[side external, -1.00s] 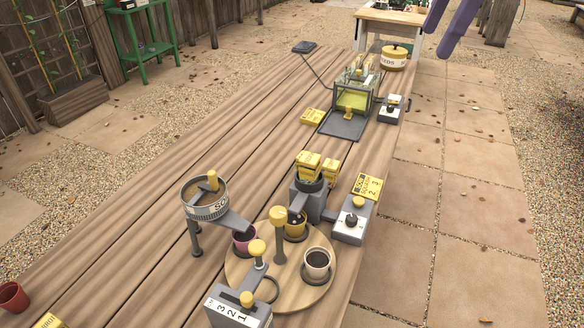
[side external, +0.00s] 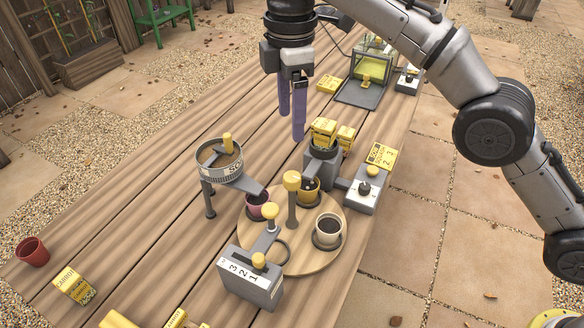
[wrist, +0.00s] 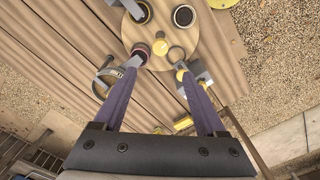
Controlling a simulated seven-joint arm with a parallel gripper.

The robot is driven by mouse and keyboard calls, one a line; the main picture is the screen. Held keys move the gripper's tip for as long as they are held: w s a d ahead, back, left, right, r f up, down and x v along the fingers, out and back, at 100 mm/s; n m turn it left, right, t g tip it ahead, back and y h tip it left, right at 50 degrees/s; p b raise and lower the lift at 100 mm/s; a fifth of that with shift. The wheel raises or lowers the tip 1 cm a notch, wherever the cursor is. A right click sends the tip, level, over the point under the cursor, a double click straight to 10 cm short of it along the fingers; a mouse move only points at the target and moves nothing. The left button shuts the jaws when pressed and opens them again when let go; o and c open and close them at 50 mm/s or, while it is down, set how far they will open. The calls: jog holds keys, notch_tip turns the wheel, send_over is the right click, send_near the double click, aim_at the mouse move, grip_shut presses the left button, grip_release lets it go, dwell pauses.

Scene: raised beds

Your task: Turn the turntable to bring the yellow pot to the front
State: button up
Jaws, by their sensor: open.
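The turntable is a round wooden disc (side external: 300,262) on the bench, with a yellow-knobbed post (side external: 291,184) standing up from it. The yellow pot (side external: 308,193) is at its far side, behind the post and beside the grey seed-packet holder. A pink pot (side external: 257,207) is at the left under the soil hopper's chute, and a cream pot (side external: 328,231) is at the right. My gripper (side external: 291,126) has two purple fingers, apart and empty, pointing down above the bench behind the turntable. In the wrist view the disc (wrist: 205,45) lies ahead of the fingertips (wrist: 157,74).
The soil hopper (side external: 219,165) stands left of the turntable. A grey box marked 3 2 1 (side external: 250,280) with yellow knobs stands in front. The packet holder (side external: 322,168) and a switch box (side external: 366,193) are close at the far right. Open planks lie at left.

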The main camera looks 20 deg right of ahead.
aim_at(292, 176)
notch_tip(292, 176, down, 13)
jog(key=shift+d+f, duration=0.1)
jog(key=shift+f, duration=0.05)
dwell(0.7)
grip_shut()
